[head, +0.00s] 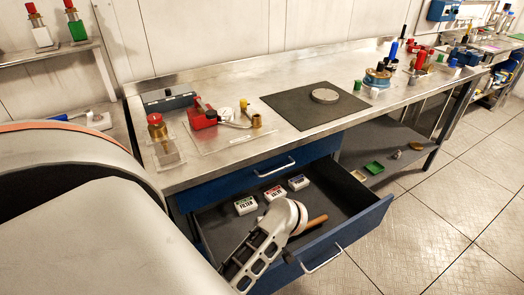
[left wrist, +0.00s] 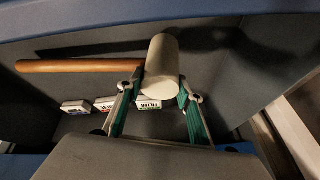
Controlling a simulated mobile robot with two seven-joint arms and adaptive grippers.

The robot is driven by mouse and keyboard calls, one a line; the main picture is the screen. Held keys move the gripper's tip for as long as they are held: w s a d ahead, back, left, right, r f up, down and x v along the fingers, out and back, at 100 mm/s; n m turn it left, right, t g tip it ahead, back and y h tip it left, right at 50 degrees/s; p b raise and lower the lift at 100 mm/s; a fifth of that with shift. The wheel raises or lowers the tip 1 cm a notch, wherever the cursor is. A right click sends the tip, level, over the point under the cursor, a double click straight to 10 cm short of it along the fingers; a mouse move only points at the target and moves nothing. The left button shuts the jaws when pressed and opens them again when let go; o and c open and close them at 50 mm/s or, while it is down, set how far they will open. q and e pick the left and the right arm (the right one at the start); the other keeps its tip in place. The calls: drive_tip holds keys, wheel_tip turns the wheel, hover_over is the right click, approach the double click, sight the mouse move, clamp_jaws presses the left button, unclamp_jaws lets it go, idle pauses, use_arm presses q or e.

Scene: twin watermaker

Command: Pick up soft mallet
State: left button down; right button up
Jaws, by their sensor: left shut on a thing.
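The soft mallet has a pale cylindrical head (head: 292,212) and a brown wooden handle (head: 312,224). It shows in the head view over the open blue drawer (head: 352,208). In the left wrist view the mallet head (left wrist: 162,58) is between the fingers and the handle (left wrist: 80,66) points left. My left gripper (left wrist: 162,92) is shut on the mallet head, one finger on each side. It also shows in the head view (head: 270,235), reaching into the drawer area from the lower left. Whether the mallet touches the drawer floor is unclear. My right gripper is not in view.
Several small labelled boxes, one of them a filter box (head: 245,205), lie at the drawer's back. The steel worktop (head: 220,90) above holds a dark mat (head: 300,120) and a red tool (head: 201,114). The tiled floor (head: 440,200) to the right is clear.

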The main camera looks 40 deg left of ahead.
use_arm(q)
wheel_tip(320, 180, up, 10)
drive_tip(key=p, duration=0.6)
drive_tip(key=shift+a+f+p, duration=0.1)
drive_tip(key=shift+f+p, duration=0.1)
drive_tip(key=shift+p, duration=0.1)
wheel_tip(320, 180, up, 8)
drive_tip(key=p, duration=0.1)
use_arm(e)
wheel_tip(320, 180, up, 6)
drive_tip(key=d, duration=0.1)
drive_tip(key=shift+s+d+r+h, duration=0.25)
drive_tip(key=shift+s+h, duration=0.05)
use_arm(q)
drive_tip(key=shift+r, duration=0.1)
drive_tip(key=c, duration=1.9)
unclamp_jaws()
clamp_jaws()
